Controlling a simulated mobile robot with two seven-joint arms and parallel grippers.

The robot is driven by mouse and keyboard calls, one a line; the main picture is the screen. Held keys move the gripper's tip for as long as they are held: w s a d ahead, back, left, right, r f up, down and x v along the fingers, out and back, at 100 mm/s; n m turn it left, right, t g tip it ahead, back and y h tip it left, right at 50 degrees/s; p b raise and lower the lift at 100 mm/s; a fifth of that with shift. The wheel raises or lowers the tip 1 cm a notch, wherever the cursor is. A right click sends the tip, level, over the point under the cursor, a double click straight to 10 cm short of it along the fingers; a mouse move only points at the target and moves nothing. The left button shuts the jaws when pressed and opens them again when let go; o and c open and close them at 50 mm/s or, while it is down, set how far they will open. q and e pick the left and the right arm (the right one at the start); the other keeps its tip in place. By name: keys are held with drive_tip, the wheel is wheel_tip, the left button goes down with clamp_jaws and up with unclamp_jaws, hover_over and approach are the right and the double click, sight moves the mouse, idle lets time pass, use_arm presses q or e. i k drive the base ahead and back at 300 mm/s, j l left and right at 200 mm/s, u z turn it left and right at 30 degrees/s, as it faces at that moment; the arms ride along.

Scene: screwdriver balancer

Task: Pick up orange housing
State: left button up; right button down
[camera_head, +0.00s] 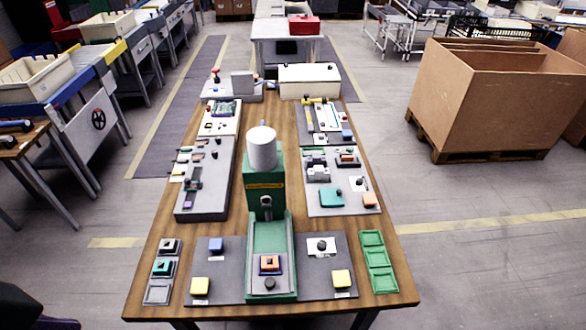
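A small orange square piece with a dark centre (269,263), which looks like the orange housing, sits in the channel of the green press (271,238) near the table's front middle. A second, plain orange block (370,200) lies on the right-hand grey board; it is too small to tell more. Neither of my grippers shows in the head view, and nothing is seen touching the orange piece.
The press's white cylinder (262,149) rises mid-table. A cardboard crate (490,105) stands on the floor to the right.

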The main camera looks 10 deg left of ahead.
sight(266, 267)
drive_tip(key=u, duration=0.55)
drive_tip(key=i+j+z, duration=0.25)
drive_tip(key=j+z, duration=0.3)
drive_tip(key=j, duration=0.2)
drive_tip(key=k, duration=0.4)
drive_tip(key=i+j+u, duration=0.2)
drive_tip(key=j, duration=0.2)
drive_tip(key=i+j+u, duration=0.15)
drive_tip(key=j, duration=0.2)
